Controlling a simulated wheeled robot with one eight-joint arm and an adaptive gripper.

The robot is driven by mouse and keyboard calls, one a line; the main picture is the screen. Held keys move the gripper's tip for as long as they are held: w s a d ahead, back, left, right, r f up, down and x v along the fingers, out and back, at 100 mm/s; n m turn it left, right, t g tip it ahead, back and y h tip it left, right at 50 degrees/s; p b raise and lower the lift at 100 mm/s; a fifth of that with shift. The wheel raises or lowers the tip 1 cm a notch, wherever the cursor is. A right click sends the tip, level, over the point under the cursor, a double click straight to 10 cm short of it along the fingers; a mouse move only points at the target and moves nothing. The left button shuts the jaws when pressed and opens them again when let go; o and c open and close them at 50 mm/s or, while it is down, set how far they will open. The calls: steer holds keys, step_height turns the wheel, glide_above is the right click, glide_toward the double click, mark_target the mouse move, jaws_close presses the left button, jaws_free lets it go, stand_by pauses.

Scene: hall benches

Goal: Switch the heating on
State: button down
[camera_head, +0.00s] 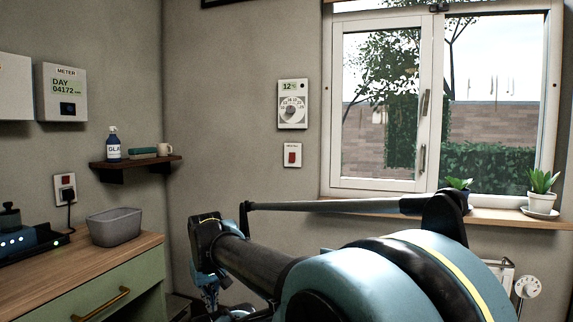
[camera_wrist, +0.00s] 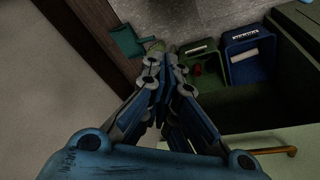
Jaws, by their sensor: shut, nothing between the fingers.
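A white wall switch with a red rocker (camera_head: 292,155) is on the back wall left of the window; its small label is too blurred to read surely. Above it is a white thermostat (camera_head: 292,104) with a round dial and a display reading about 12. My gripper (camera_wrist: 166,55) points down in the wrist view, its fingers together and empty. In the head view my gripper (camera_head: 212,300) is low, partly cut off by the bottom edge, well below and left of the switch. Whether the rocker is on or off cannot be told.
A window (camera_head: 440,110) with potted plants on its sill is at right, above a radiator valve (camera_head: 528,287). Below my gripper are a green bin (camera_wrist: 200,62) and blue bin (camera_wrist: 247,55).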

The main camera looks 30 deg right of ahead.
mark_target(292, 157)
steer(key=w+d+r+n+t+h, duration=0.3)
steer(key=w+d+r+n+h, duration=0.1)
steer(key=w+d+r, duration=1.1)
steer(key=w+d+r+n+t+h, duration=0.3)
steer(key=w+d+r+h, duration=0.3)
steer(key=w+d+r, duration=1)
steer(key=d+r, duration=0.6)
steer(key=d, duration=0.2)
steer(key=shift+w+d+n+t, duration=0.2)
steer(key=shift+d+n+t, duration=0.1)
steer(key=shift+d+n, duration=0.1)
steer(key=x, duration=1.3)
steer(key=shift+w+d, duration=0.15)
steer(key=shift+d, duration=0.3)
steer(key=shift+f, duration=0.1)
